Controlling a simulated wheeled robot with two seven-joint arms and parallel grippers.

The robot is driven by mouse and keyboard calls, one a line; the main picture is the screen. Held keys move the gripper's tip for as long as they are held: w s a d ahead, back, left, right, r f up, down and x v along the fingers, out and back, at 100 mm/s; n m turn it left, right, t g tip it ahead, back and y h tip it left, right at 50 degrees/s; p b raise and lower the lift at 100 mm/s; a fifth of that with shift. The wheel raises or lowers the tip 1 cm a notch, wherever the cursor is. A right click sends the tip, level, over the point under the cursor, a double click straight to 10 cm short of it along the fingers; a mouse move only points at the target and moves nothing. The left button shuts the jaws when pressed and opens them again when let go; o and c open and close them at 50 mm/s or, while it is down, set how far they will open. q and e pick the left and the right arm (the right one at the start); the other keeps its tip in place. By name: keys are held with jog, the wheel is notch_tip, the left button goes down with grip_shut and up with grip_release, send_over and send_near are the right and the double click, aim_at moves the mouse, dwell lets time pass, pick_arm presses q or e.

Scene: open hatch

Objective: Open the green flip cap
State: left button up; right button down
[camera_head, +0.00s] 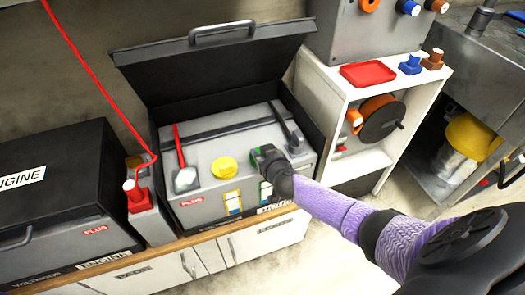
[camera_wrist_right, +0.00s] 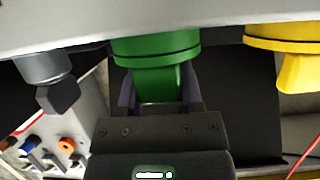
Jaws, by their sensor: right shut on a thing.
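The green flip cap (camera_wrist_right: 157,45) fills the top middle of the right wrist view. It is a round green collar with a narrower tab. My right gripper (camera_wrist_right: 157,92) has one dark finger on each side of the tab and is shut on it. In the head view only a sliver of the green cap (camera_head: 256,154) shows beside my right gripper (camera_head: 268,158), which hides the rest. The cap sits on the grey engine box (camera_head: 222,192), under its raised black hatch (camera_head: 215,65). My left gripper is in neither view.
A yellow cap (camera_head: 224,168) sits left of the green one, and a dark-handled lever (camera_head: 284,124) lies behind it. A white shelf (camera_head: 345,90) with a red tray (camera_head: 368,74) stands to the right.

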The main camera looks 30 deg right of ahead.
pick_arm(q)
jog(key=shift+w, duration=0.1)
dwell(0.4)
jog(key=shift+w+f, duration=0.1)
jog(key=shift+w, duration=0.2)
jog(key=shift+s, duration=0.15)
